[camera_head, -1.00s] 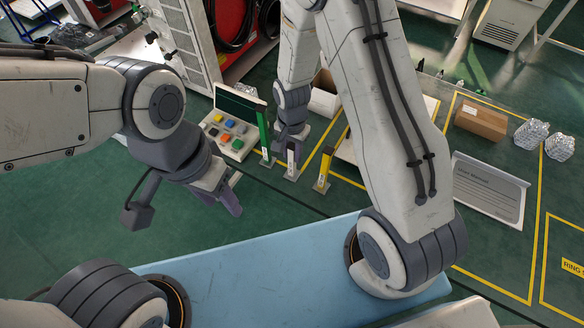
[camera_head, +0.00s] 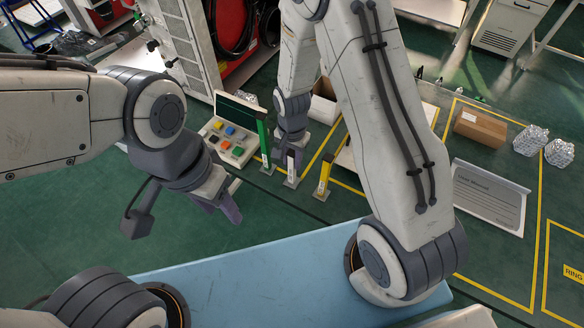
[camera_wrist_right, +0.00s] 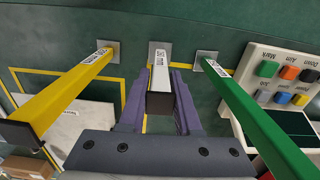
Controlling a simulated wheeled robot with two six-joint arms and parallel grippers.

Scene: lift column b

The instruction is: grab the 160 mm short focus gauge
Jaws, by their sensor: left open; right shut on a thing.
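Three upright post-like gauges with square foot plates stand in a row: a green one (camera_head: 263,143), a white one (camera_head: 291,166) and a yellow one (camera_head: 324,178). In the right wrist view the white gauge (camera_wrist_right: 160,74) is between the purple fingers of my right gripper (camera_wrist_right: 158,100), which is shut on it. The yellow gauge (camera_wrist_right: 68,85) and green gauge (camera_wrist_right: 255,120) flank it, apart from the fingers. Their labels are too small to read surely. My left gripper (camera_head: 228,209) is open and empty, left of the gauges.
A button panel (camera_head: 231,139) with coloured keys is beside the green gauge. A cardboard box (camera_head: 480,124), foil-wrapped items (camera_head: 530,140) and a grey sign board (camera_head: 489,198) are at the right. A light blue surface (camera_head: 255,275) is in front. Green floor is clear at the left.

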